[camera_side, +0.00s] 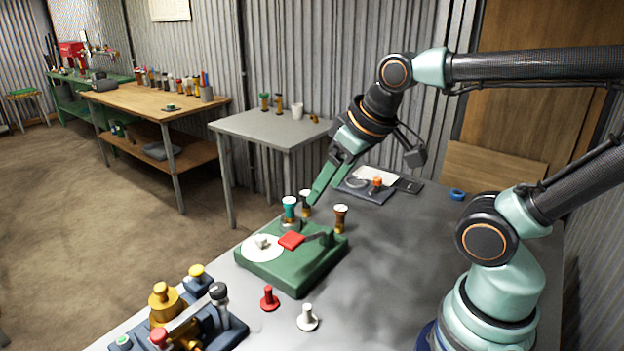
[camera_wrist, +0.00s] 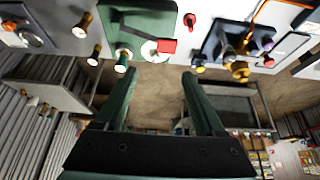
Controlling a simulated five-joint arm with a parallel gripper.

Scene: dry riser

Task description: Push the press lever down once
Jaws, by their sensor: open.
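The press is a green base (camera_side: 290,262) on the near grey table, with a red lever pad (camera_side: 291,240) on a dark arm and a white round plate (camera_side: 262,247) holding a small pale block. My gripper (camera_side: 316,197) is above the far side of the press, green fingers pointing down and left, apart from the lever. In the wrist view, the press base (camera_wrist: 145,22) is at the top, with the red lever pad (camera_wrist: 167,45) beside the plate. My two fingers (camera_wrist: 160,76) are spread there, with nothing between them.
A teal-topped stamp (camera_side: 289,208) and brown stamps (camera_side: 340,217) stand close around the press. A red stamp (camera_side: 269,299) and a white one (camera_side: 308,319) stand in front.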

